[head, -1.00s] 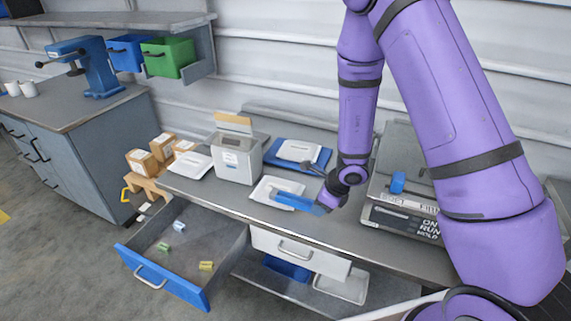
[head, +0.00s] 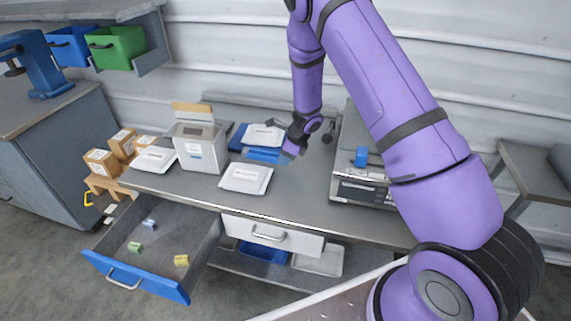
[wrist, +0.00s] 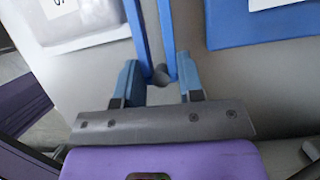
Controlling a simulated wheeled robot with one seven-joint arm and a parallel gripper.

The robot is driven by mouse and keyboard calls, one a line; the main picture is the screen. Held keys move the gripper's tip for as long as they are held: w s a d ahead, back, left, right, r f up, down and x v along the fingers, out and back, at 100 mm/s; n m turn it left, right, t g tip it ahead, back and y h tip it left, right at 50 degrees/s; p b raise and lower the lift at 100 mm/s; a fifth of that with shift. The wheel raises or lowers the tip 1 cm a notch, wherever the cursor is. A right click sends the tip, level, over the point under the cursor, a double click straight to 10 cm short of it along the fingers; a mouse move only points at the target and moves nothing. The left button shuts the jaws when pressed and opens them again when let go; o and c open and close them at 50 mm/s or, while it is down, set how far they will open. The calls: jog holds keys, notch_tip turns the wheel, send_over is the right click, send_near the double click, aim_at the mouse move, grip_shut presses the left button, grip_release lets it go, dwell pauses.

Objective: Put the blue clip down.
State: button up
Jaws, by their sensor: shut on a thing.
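My gripper (head: 289,150) is over the workbench top and shut on the blue clip (head: 263,154), a long flat blue piece reaching out to the left. In the wrist view the blue clip (wrist: 167,35) shows as two long blue bars running away from between the fingers of my gripper (wrist: 157,82). In the head view it overlaps the gap between a white packet (head: 246,178) in front and another white packet (head: 263,135) lying on a blue mat or tray behind. I cannot tell whether the clip touches the bench top.
A grey-white hopper box (head: 201,148) with an open lid stands left of the packets. A scale-like machine (head: 361,188) stands to the right. The open blue-fronted drawer (head: 137,277) holds several small coloured pieces. Bare bench (head: 300,205) lies right of the front packet.

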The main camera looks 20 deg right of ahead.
jog(key=shift+s+f, duration=0.1)
jog(key=shift+f, duration=1.5)
jog(key=shift+f, duration=0.1)
jog(key=o, duration=0.9)
jog(key=shift+r, duration=0.55)
jog(key=v, duration=1.1)
jog(key=shift+r, duration=0.15)
